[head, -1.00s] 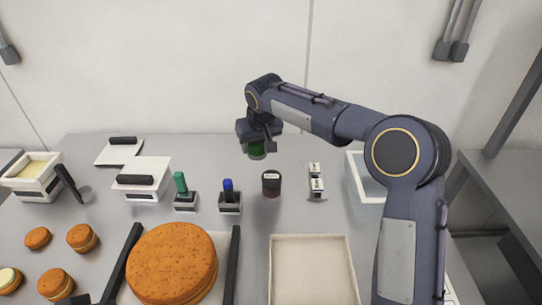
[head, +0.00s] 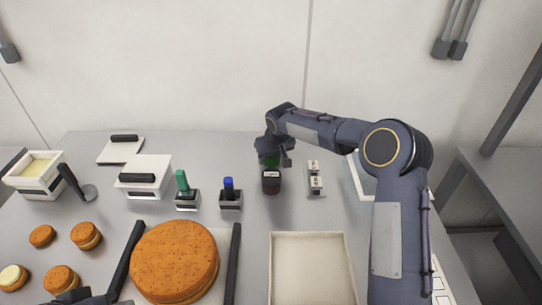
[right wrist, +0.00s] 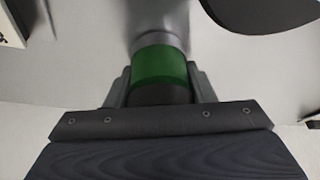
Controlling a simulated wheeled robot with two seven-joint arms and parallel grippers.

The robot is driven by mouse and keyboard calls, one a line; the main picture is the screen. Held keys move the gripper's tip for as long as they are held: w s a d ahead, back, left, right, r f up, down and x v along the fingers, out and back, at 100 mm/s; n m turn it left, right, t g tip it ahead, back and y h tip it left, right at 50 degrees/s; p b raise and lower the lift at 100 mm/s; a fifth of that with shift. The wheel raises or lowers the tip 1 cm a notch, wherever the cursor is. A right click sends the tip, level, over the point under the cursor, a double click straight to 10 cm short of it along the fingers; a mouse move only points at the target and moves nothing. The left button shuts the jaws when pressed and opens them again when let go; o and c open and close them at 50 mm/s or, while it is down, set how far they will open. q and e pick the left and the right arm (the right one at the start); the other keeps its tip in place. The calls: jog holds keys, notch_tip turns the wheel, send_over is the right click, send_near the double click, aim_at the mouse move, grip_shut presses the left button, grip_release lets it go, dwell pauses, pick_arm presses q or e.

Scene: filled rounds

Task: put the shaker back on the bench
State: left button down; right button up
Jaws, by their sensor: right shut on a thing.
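My right gripper (head: 274,152) is shut on the shaker, just behind a dark labelled jar in the head view. The shaker's green part (head: 268,160) shows under the gripper there, with its lower part hidden by the jar. In the right wrist view, the shaker (right wrist: 160,66) has a green band and a grey end, between the two fingers (right wrist: 160,88). The shaker is low over the grey bench (head: 330,215); I cannot tell whether it touches. Only a dark piece of my left gripper (head: 85,297) shows at the bottom left edge.
The dark jar (head: 271,183) stands close in front of the gripper. A small white-and-grey holder (head: 315,180) is to its right, blue (head: 229,188) and green (head: 183,184) handled tools to its left. An empty cream tray (head: 312,235) and a large cake (head: 174,262) lie in front.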

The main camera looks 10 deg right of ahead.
jog(key=shift+f, duration=0.2)
jog(key=o, duration=1)
jog(key=shift+r, duration=0.1)
jog(key=shift+o, duration=0.2)
